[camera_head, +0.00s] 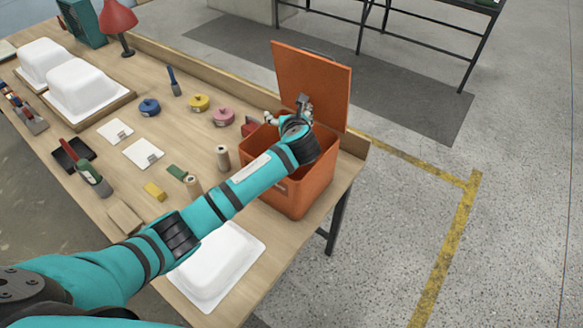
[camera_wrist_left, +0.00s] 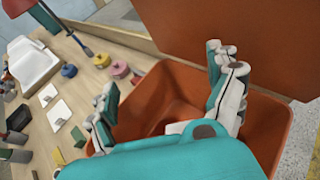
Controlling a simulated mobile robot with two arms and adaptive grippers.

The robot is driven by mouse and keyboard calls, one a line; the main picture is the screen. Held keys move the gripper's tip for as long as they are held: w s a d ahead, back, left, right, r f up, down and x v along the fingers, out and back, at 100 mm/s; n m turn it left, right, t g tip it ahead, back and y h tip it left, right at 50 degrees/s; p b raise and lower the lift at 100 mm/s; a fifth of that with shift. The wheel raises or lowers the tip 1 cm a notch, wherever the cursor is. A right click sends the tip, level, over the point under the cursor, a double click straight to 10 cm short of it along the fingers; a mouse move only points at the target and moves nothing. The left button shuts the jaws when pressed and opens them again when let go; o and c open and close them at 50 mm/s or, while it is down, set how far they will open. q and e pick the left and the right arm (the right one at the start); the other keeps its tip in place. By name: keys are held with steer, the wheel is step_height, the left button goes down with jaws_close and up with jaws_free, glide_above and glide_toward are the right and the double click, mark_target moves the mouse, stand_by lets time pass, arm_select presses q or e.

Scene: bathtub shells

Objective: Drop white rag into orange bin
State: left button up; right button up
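The orange bin (camera_head: 292,192) stands at the right end of the workbench with its lid (camera_head: 318,85) raised open. My left gripper (camera_head: 287,112) is over the bin's opening, its fingers spread apart. In the left wrist view the left gripper (camera_wrist_left: 163,82) shows open, with the orange bin (camera_wrist_left: 268,128) below it and nothing held between the fingertips. A small white patch shows low between the fingers in that view; I cannot tell whether it is the white rag or part of the hand. No white rag is clearly visible elsewhere. My right gripper is not in view.
White tub shells (camera_head: 88,88) stand at the far left, and another white shell (camera_head: 218,265) lies under my left arm. Tape rolls (camera_head: 199,103), a red lamp (camera_head: 117,18) and small tools occupy the bench. The floor right of the bin is clear.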

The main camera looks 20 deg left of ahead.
arm_select(q)
steer(key=shift+o, duration=0.3)
steer(key=v, duration=1.2)
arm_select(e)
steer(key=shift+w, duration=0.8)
arm_select(q)
steer(key=shift+d+f, duration=0.15)
steer(key=shift+f, duration=0.05)
